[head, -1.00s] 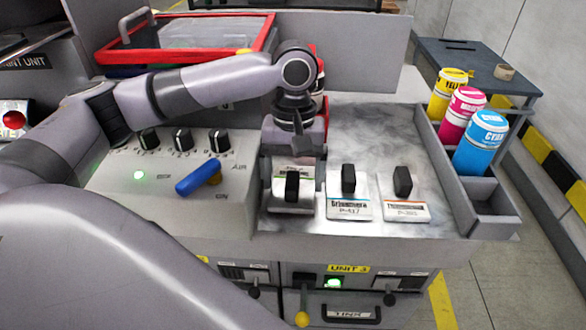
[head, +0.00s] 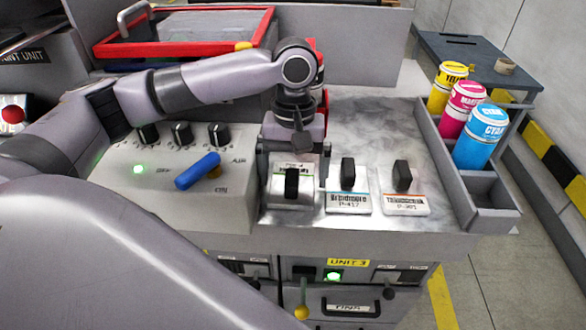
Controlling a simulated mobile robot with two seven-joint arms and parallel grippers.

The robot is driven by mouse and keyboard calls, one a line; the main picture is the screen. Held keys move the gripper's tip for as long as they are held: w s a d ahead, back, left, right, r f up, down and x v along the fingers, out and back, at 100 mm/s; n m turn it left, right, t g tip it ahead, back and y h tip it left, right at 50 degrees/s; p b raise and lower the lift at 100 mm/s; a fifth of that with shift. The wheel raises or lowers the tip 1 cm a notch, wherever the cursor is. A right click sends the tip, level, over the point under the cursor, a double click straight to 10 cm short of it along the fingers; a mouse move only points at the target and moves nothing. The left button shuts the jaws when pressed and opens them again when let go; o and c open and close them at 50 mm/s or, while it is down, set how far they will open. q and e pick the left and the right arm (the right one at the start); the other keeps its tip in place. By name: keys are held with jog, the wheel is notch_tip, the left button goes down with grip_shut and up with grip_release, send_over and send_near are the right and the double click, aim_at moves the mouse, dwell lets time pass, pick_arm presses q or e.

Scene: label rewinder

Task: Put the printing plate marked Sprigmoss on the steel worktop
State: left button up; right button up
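Three printing plates with upright black handles lie in a row at the front of the steel worktop (head: 365,135). The left plate (head: 280,202) has a green stripe; my gripper overlaps its back part and its name is not readable. The right plate (head: 404,206) has an orange stripe and a blurred name. I cannot read Sprigmoss on any of them. My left gripper (head: 293,168) points down over the left plate, its fingers apart at either side of the handle, apparently not touching it. My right gripper is not in view.
A console with black knobs and a blue-handled lever (head: 197,171) stands left of the plates. A side rack holds yellow, magenta and cyan ink bottles (head: 480,136) at the right. A red-framed tray (head: 190,40) is at the back left. The worktop behind the middle and right plates is clear.

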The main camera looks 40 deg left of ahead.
pick_arm(q)
jog(key=shift+r, duration=0.1)
jog(key=r, duration=0.7)
jog(key=shift+w+a, duration=0.25)
jog(key=shift+w, duration=0.1)
